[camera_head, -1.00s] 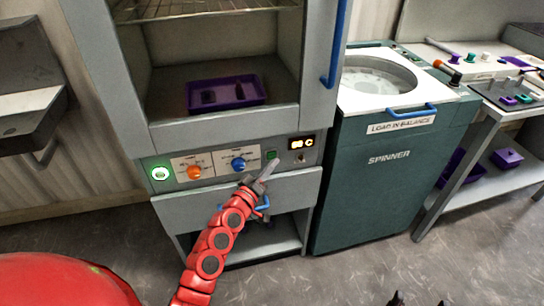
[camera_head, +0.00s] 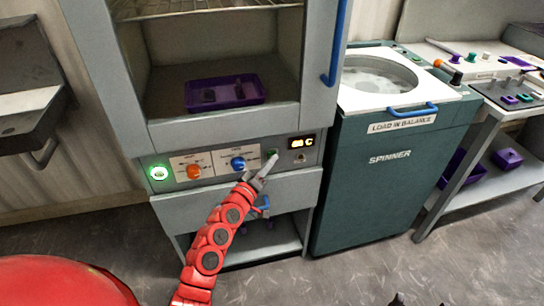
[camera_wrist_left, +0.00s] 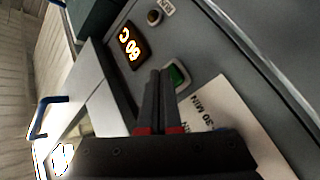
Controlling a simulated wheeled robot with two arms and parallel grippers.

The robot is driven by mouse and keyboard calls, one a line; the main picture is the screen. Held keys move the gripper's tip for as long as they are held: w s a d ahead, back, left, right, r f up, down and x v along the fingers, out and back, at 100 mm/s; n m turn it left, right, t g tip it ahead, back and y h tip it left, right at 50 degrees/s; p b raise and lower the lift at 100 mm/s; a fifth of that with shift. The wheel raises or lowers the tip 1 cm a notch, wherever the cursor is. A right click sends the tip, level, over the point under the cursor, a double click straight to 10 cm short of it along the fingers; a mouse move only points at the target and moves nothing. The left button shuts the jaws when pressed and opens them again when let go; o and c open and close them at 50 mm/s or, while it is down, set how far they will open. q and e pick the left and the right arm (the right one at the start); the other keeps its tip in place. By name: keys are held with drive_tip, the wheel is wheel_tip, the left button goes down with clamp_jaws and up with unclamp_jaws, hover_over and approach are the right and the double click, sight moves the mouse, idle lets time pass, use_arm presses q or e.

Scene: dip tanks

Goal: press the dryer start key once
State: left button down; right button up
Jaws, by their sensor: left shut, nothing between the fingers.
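The dryer (camera_head: 225,132) is a grey cabinet with a control strip below its chamber. Its green key (camera_head: 272,153) sits on the strip, left of the lit display (camera_head: 301,142). My left gripper (camera_head: 272,161) is shut and empty, its fingertips at the green key and partly covering it. In the left wrist view the shut fingers (camera_wrist_left: 162,75) end right beside the green key (camera_wrist_left: 178,74), overlapping its edge. I cannot tell whether they touch it. The display (camera_wrist_left: 130,45) reads "60 C" there. My right gripper (camera_head: 398,300) barely shows at the bottom edge, too little to judge.
The strip also has a lit round button (camera_head: 159,173), an orange knob (camera_head: 193,171) and a blue knob (camera_head: 238,164). A purple tray (camera_head: 225,92) stands in the dryer chamber. The teal spinner (camera_head: 385,180) stands close on the right, beside a bench (camera_head: 490,112).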

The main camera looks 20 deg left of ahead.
use_arm(q)
drive_tip(key=shift+w+a, duration=0.15)
drive_tip(key=shift+w, duration=0.05)
drive_tip(key=shift+s, duration=0.1)
idle(0.4)
drive_tip(key=shift+s+d, duration=0.45)
drive_tip(key=shift+s, duration=0.15)
